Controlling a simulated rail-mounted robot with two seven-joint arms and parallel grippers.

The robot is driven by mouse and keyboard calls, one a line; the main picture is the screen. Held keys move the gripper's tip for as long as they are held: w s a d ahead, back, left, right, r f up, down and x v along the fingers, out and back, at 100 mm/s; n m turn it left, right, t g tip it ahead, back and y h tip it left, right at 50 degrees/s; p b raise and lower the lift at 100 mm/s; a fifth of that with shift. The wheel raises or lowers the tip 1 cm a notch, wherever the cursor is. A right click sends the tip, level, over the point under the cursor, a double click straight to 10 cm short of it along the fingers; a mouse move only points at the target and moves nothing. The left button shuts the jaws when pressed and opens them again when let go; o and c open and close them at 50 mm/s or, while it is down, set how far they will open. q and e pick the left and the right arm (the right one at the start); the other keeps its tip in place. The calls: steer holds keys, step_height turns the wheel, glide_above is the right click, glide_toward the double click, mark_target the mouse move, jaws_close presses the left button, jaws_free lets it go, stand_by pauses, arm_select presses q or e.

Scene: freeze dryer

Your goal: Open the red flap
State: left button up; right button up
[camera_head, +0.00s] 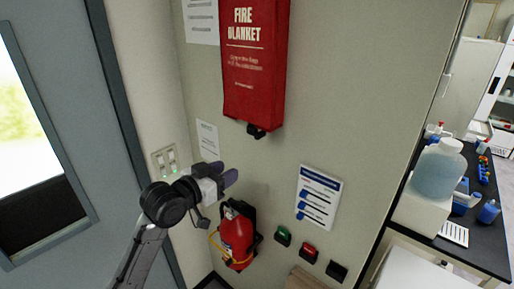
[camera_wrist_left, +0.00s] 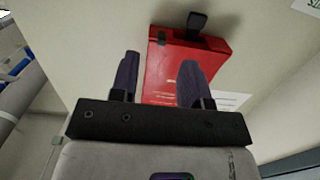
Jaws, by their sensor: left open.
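A small red flap-like box (camera_head: 309,252) is on the wall low down, between a green one and a black one. A large red fire blanket case (camera_head: 253,60) hangs higher on the wall, with a black tab (camera_head: 257,131) at its lower end. My left gripper (camera_head: 224,173) is open and empty, below and left of that tab and above the fire extinguisher. In the left wrist view the red case (camera_wrist_left: 215,66) lies beyond the spread fingers, partly hidden by them. Its black tab (camera_wrist_left: 196,22) shows at the top there. My right gripper is out of view.
A fire extinguisher (camera_head: 237,236) hangs on the wall just below my left gripper. A green box (camera_head: 283,236) and a black box (camera_head: 336,271) flank the small red one. A light switch (camera_head: 166,160) and a blue-and-white sign (camera_head: 318,197) are on the wall.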

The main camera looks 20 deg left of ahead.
arm_select(q)
glide_toward(256, 137)
steer(key=shift+t+h, duration=0.3)
steer(key=shift+t, duration=0.1)
steer(key=p+x, duration=0.1)
steer(key=x, duration=0.2)
steer(key=p+x, duration=0.1)
steer(key=x, duration=0.2)
steer(key=p+x, duration=0.1)
steer(key=x, duration=0.2)
steer(key=shift+a+f, duration=0.2)
steer(key=shift+f, duration=0.15)
steer(key=shift+x, duration=0.85)
steer(key=shift+f, duration=0.1)
steer(key=shift+c, duration=0.3)
jaws_close()
